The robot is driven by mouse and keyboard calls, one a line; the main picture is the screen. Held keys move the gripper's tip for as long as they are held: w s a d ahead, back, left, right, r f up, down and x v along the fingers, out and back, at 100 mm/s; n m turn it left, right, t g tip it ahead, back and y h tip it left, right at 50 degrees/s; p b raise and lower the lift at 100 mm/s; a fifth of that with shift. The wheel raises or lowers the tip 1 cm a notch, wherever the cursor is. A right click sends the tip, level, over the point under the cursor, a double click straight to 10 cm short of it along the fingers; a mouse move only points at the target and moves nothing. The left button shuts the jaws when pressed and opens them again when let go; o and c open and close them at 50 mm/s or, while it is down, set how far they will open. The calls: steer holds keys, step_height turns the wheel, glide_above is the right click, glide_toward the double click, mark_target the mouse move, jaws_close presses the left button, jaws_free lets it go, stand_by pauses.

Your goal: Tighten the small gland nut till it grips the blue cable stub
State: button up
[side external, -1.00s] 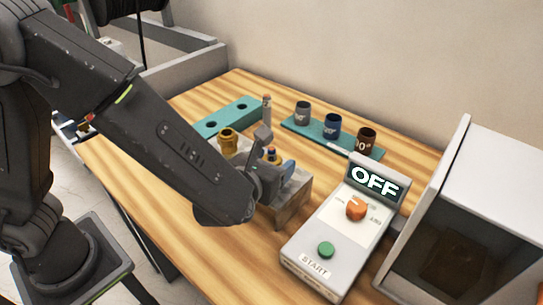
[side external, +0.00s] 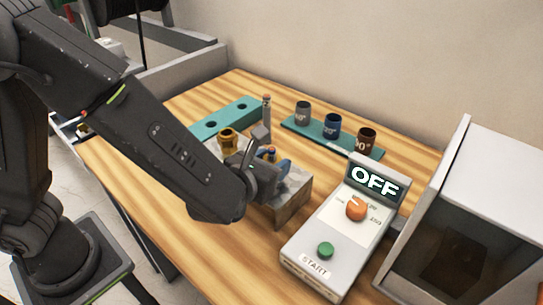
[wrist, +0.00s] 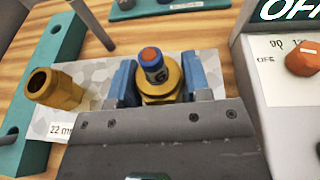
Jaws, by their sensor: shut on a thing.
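The small brass gland nut (wrist: 163,97) sits around the blue cable stub (wrist: 154,68) in the wrist view. The stub stands upright and has an orange-red end face. My gripper (wrist: 160,84) has its two blue fingers on either side of the nut and is shut on it. In the side view my gripper (side external: 270,162) is low over the grey block (side external: 291,198), where the fingers and my wrist hide most of the nut. The wrist view does not show whether the nut grips the stub.
A larger brass gland (wrist: 56,89) stands left of the small one, by a "22 mm" label. A teal rack (side external: 226,118) and a grey post (side external: 266,108) stand behind. Grey, blue and brown sockets stand on a teal strip (side external: 309,136). A control box (side external: 335,255) reading OFF stands close on the right.

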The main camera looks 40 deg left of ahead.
steer(key=shift+m+h, duration=0.5)
steer(key=shift+h, duration=0.2)
steer(key=shift+m+h, duration=0.5)
steer(key=shift+h, duration=0.2)
steer(key=o, duration=1.5)
steer(key=shift+v, duration=3)
